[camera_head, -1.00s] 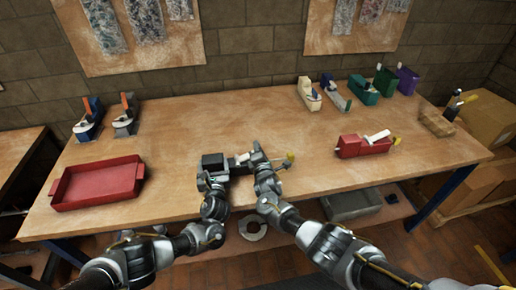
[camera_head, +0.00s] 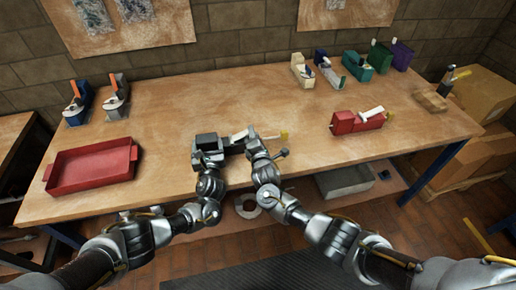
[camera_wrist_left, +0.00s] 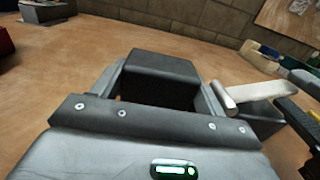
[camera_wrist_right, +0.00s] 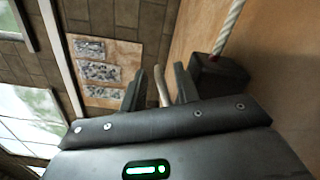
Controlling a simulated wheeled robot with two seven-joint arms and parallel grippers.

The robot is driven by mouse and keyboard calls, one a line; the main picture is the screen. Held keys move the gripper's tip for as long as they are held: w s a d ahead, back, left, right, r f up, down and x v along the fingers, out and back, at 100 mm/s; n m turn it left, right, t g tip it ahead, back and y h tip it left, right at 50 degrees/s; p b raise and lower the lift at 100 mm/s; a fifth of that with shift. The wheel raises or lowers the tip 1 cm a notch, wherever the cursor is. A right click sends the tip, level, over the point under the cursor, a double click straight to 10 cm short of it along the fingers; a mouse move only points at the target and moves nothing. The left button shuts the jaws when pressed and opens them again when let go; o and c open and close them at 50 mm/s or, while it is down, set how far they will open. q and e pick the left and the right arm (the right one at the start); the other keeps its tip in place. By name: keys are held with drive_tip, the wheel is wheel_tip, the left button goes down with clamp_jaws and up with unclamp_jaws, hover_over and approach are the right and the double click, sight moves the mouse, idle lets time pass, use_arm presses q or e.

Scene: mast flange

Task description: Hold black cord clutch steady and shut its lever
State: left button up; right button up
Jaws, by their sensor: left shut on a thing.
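The black cord clutch (camera_head: 208,142) stands near the front edge of the bench, left of centre. Its black block (camera_wrist_left: 165,70) sits between the fingers of my left gripper (camera_head: 207,152), which is shut on it. The clutch's pale lever (camera_head: 239,135) shows beside the block; in the left wrist view the lever (camera_wrist_left: 252,93) slants over the dark body, its end off the surface. My right gripper (camera_head: 251,140) is at the clutch's right part. In the right wrist view its fingers (camera_wrist_right: 159,88) are apart, with the pale lever (camera_wrist_right: 162,84) showing between them; contact is unclear.
A red tray (camera_head: 92,168) lies at the left. A red clutch (camera_head: 357,122) stands to the right. Blue (camera_head: 78,103) and grey (camera_head: 115,100) clutches stand back left, and several coloured ones back right. The bench middle behind my grippers is clear.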

drive_tip(key=s, duration=0.5)
drive_tip(key=s+d, duration=0.1)
drive_tip(key=s, duration=0.1)
drive_tip(key=shift+s, duration=0.25)
use_arm(q)
drive_tip(key=o, duration=1.3)
